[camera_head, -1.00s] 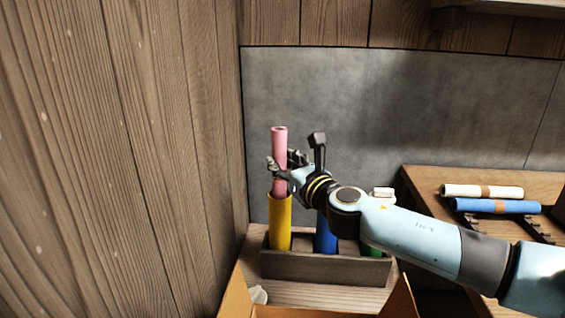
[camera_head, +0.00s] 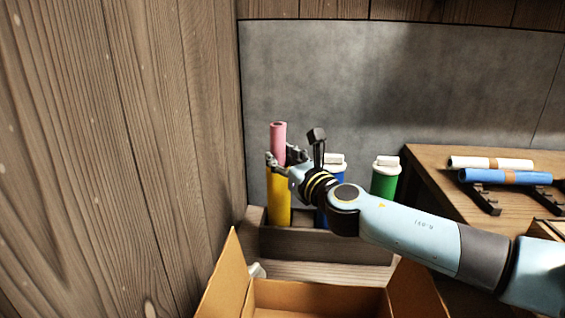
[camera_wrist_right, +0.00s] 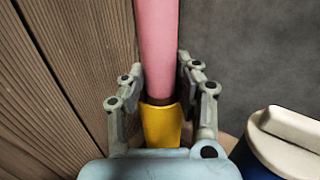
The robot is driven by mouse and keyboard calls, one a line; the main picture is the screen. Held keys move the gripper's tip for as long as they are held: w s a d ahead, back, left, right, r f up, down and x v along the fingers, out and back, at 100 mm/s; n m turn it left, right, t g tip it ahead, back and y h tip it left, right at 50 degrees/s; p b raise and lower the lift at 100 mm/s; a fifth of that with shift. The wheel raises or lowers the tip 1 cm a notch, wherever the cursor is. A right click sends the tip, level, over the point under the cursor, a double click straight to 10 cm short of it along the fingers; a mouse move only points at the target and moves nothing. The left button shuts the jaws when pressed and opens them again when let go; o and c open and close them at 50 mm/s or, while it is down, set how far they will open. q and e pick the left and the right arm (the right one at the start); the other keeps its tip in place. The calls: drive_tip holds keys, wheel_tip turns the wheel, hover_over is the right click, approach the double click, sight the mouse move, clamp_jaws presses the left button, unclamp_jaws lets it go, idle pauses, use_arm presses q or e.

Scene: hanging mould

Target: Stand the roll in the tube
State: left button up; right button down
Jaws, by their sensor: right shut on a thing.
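The yellow tube stands at the left end of a wooden rack. My right gripper (camera_head: 284,158) is shut on the pink roll, just above the tube's rim. In the right wrist view the pink roll (camera_wrist_right: 158,45) runs between the two fingers (camera_wrist_right: 160,85) down to the yellow tube (camera_wrist_right: 160,124). My left gripper is not in view.
The rack (camera_head: 320,245) also holds a blue tube (camera_head: 333,180) and a green tube (camera_head: 384,180), both with white caps. A cardboard box (camera_head: 320,296) stands open in front. A white roll (camera_head: 490,162) and a blue roll (camera_head: 505,176) lie on the right table. A wooden wall is close on the left.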

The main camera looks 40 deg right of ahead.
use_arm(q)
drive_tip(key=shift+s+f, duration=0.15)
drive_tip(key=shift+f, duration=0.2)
use_arm(e)
drive_tip(key=f, duration=0.2)
drive_tip(key=shift+s+f+g, duration=0.3)
drive_tip(key=shift+s, duration=0.1)
drive_tip(key=c, duration=1.4)
unclamp_jaws()
drive_tip(key=o, duration=0.5)
drive_tip(key=shift+w+a, duration=0.15)
drive_tip(key=shift+a, duration=0.05)
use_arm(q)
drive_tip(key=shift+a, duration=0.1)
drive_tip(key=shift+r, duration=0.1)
use_arm(e)
drive_tip(key=r+v, duration=0.2)
drive_tip(key=v, duration=0.9)
drive_tip(key=shift+s, duration=0.2)
